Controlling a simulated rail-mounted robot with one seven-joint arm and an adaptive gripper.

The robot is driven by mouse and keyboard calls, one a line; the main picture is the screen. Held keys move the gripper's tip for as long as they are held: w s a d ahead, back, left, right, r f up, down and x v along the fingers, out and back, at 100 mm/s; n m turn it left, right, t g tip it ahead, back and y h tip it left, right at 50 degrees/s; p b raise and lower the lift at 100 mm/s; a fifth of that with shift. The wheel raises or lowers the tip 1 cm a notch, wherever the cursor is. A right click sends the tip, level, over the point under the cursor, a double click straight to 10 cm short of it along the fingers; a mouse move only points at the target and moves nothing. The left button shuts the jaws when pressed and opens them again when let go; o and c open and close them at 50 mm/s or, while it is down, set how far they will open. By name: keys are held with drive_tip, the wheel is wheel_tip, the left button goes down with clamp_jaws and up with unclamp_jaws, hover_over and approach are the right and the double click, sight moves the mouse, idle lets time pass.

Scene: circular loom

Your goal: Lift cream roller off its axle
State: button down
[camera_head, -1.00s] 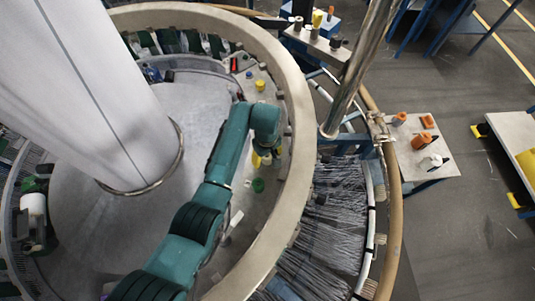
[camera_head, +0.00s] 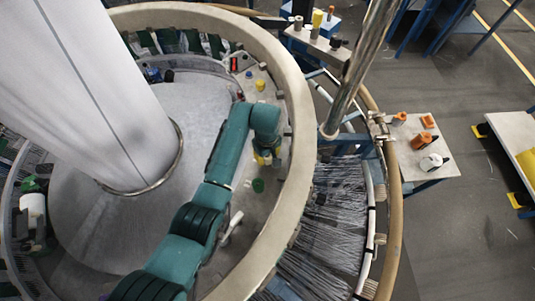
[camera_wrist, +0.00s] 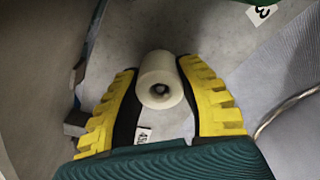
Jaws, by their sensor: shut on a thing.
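The cream roller (camera_wrist: 161,66) sits between the yellow-and-black fingers of my gripper (camera_wrist: 160,85) in the wrist view. The gripper is shut on it. The roller's round end with a dark centre hole faces the wrist camera. I cannot tell whether it is on or clear of its axle, because its far end is hidden. In the head view my gripper (camera_head: 266,158) points down inside the loom ring, and the roller cannot be made out there.
The loom's broad beige ring (camera_head: 296,150) curves close on the right of my gripper. A green spool (camera_head: 257,185) stands just below it, and a yellow one (camera_head: 260,85) stands farther back. A large white column (camera_head: 95,80) rises at the left. A side table (camera_head: 405,165) stands outside the ring.

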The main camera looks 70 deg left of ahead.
drive_tip(key=shift+r+p, duration=0.55)
drive_tip(key=shift+p, duration=0.1)
drive_tip(key=shift+r, duration=0.15)
wheel_tip(320, 180, up, 5)
drive_tip(key=p, duration=0.5)
drive_tip(key=shift+r, duration=0.2)
drive_tip(key=shift+f, duration=0.15)
